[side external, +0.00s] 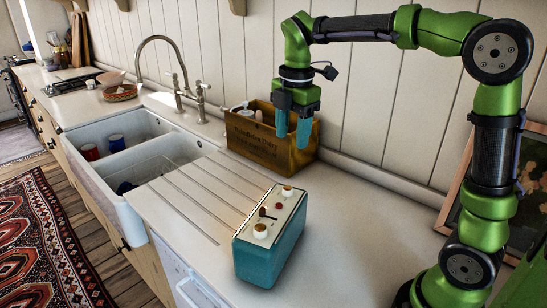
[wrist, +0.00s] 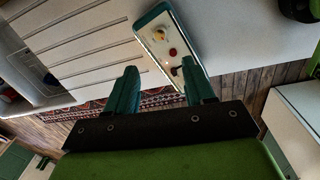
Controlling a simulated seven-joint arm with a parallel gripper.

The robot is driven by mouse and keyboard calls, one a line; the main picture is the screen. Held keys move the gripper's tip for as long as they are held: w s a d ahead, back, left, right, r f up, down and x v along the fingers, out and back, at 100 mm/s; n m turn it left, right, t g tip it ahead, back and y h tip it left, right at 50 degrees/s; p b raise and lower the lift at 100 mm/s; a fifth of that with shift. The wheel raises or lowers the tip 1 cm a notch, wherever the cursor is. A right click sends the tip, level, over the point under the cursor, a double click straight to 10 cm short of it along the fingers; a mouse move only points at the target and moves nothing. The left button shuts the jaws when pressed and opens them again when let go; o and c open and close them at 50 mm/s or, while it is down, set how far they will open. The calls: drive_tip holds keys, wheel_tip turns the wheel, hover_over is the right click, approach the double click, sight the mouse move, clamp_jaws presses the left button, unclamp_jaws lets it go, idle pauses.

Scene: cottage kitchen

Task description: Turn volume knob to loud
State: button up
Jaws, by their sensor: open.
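A teal radio (side external: 270,235) with a pale top panel stands on the counter near the front edge. Its top carries two white-and-brass knobs, one at the near end (side external: 260,230) and one at the far end (side external: 287,191), with a small red part and a dark part between them. I cannot tell which knob is the volume knob. My gripper (side external: 293,132) is open and empty, its teal fingers pointing down, above and behind the radio by the wooden box. In the wrist view, the radio (wrist: 150,38) lies beyond my fingers (wrist: 157,90), partly hidden by the right one.
A wooden box (side external: 270,147) with bottles stands against the wall, behind and below my gripper. A white double sink (side external: 130,165) with a tall tap (side external: 178,85) lies to the left. A framed picture (side external: 455,215) leans at the right. The counter around the radio is clear.

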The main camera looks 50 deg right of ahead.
sight(288, 188)
drive_tip(key=f, duration=1.4)
drive_tip(key=shift+w+f, duration=0.1)
drive_tip(key=shift+w, duration=0.3)
clamp_jaws()
